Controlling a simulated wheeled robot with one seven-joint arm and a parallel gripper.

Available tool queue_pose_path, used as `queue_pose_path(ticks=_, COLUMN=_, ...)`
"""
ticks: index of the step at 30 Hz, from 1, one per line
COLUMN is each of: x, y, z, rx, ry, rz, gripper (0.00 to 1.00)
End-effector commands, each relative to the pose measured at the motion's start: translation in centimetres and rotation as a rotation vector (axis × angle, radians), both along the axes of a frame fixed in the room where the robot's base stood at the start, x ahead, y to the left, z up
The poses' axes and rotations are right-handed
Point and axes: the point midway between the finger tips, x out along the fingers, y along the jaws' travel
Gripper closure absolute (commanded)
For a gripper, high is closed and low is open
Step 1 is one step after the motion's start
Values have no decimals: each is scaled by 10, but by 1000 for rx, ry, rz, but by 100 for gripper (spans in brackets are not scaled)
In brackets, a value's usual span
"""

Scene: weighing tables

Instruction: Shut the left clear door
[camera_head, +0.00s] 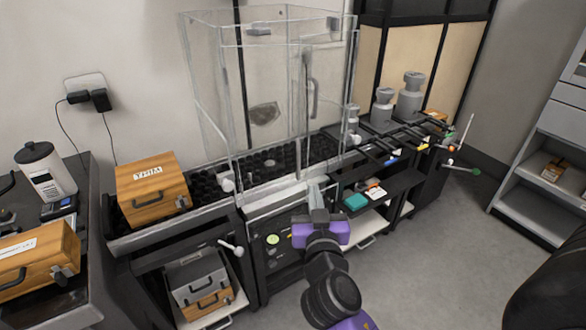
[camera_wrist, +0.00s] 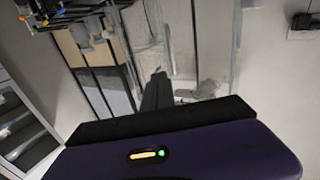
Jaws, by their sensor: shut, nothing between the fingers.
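The clear-walled weighing enclosure (camera_head: 270,60) stands on a dark studded bench top in the head view. Its left clear panel (camera_head: 205,100) faces the box side; I cannot tell surely which pane is the left door or how far it stands open. A clear upright handle (camera_head: 313,98) shows on the right part of the enclosure. My gripper (camera_head: 320,208), with a purple body, is in front of and below the enclosure, apart from the left panel. In the wrist view my dark fingers (camera_wrist: 157,88) are together and empty, pointing toward blurred clear panes.
A wooden box (camera_head: 152,188) sits on the bench left of the enclosure. Grey weights (camera_head: 410,97) stand on the right. A dark shelf (camera_head: 375,185) with small items lies right of my gripper. Open floor (camera_head: 420,240) is at the lower right.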

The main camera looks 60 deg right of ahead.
Motion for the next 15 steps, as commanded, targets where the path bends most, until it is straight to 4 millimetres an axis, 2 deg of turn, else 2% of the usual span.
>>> queue_pose_path(ticks=5, x=1, y=-6, z=0, rx=21, ry=-27, rz=-7, gripper=100)
queue_pose_path(ticks=8, x=8, y=-16, z=2, rx=21, ry=-29, rz=-6, gripper=100)
queue_pose_path(ticks=15, x=30, y=-55, z=3, rx=20, ry=-27, rz=-6, gripper=100)
